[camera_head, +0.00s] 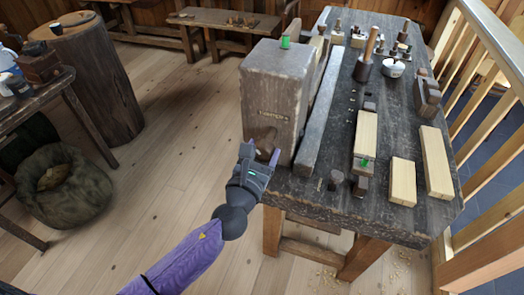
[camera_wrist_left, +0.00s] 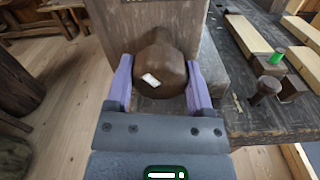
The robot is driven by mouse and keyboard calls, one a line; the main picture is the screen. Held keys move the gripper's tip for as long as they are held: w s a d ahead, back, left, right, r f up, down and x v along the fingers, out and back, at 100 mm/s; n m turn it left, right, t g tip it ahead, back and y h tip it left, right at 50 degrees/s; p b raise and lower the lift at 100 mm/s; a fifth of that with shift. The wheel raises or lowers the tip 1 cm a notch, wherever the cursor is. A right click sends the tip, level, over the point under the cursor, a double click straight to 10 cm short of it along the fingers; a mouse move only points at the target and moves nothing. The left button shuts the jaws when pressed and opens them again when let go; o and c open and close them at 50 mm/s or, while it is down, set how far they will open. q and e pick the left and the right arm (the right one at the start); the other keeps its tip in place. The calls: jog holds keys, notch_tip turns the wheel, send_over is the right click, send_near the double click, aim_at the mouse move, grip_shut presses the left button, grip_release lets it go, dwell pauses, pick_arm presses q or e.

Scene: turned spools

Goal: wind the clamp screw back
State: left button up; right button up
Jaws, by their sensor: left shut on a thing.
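The clamp screw shows as a dark brown, faceted wooden knob (camera_head: 264,138) on the near face of a big grey wooden block (camera_head: 270,92) at the workbench's left end. In the left wrist view the knob (camera_wrist_left: 160,62) fills the space between the purple fingers and has a small white mark. My left gripper (camera_head: 260,154) is shut on the knob, one finger on each side. My right gripper is in neither view.
A railing stands at the right.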

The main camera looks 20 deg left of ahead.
pick_arm(q)
jog(key=n, duration=0.4)
jog(key=shift+n+b, duration=0.35)
jog(key=shift+n, duration=0.05)
jog(key=n, duration=0.5)
jog(key=shift+a+b, duration=0.1)
jog(key=shift+b, duration=0.2)
jog(key=n, duration=0.5)
jog(key=shift+n, duration=0.4)
jog(key=n, duration=0.4)
jog(key=shift+s+n, duration=0.1)
jog(key=shift+n, duration=0.2)
jog(key=n+p, duration=0.2)
jog(key=n, duration=0.3)
jog(key=shift+r, duration=0.15)
jog(key=n+p, duration=0.2)
jog(key=n, duration=0.4)
jog(key=shift+n, duration=0.4)
jog(key=n+p, duration=0.2)
jog(key=n, duration=0.3)
jog(key=n+p, duration=0.1)
jog(key=n, duration=0.4)
jog(key=shift+n, duration=0.3)
